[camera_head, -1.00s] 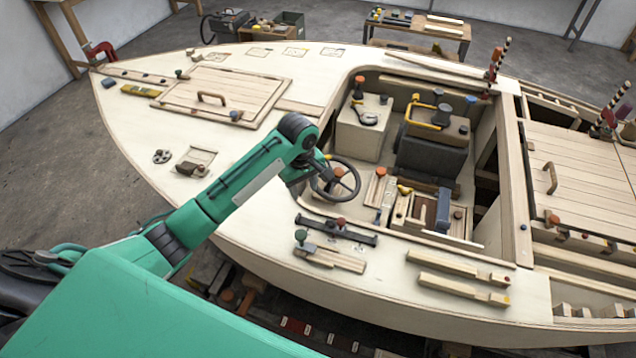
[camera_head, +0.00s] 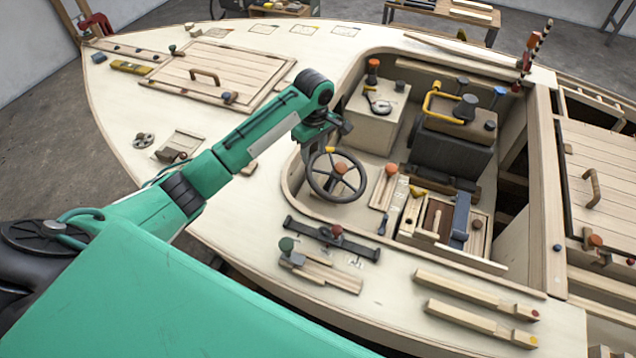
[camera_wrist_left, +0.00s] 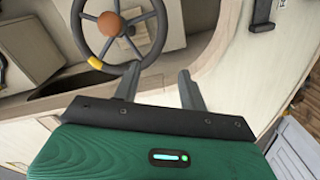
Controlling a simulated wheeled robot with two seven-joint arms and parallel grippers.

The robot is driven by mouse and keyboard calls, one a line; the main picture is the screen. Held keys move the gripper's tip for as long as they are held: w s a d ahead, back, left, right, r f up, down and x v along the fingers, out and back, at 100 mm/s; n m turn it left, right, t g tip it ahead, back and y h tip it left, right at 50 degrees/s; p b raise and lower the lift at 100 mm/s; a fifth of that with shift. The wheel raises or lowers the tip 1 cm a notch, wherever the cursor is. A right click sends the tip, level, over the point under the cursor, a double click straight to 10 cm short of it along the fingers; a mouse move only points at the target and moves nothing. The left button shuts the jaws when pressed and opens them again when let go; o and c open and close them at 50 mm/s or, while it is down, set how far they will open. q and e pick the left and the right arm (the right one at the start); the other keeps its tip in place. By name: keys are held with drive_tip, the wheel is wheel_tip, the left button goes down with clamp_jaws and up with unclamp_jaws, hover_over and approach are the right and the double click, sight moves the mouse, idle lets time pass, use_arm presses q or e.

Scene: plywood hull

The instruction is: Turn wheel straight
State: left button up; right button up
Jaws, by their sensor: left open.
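The dark steering wheel (camera_head: 335,175) has spokes, an orange-brown hub and a yellow mark on its rim. It stands in the cockpit opening near its left edge. In the head view the yellow mark is at the top of the rim. The wheel also shows in the left wrist view (camera_wrist_left: 113,27), with the yellow mark at its lower left. My left gripper (camera_wrist_left: 160,80) is open, and its fingertips are close to the near rim; I cannot tell if one touches. In the head view the left gripper (camera_head: 325,135) is just above the wheel, fingers partly hidden. My right gripper is not in view.
The cockpit holds a pale box (camera_head: 374,118) and a dark seat-like block (camera_head: 452,142). A dark bar (camera_head: 332,238) and wooden strips (camera_head: 480,322) lie on the near deck. A wooden hatch (camera_head: 222,72) is on the foredeck.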

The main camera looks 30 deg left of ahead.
sight(314, 183)
use_arm(q)
wheel_tip(314, 183, down, 14)
drive_tip(key=shift+s+r+p, duration=0.1)
drive_tip(key=shift+s+p, duration=0.05)
drive_tip(key=shift+p, duration=0.5)
clamp_jaws()
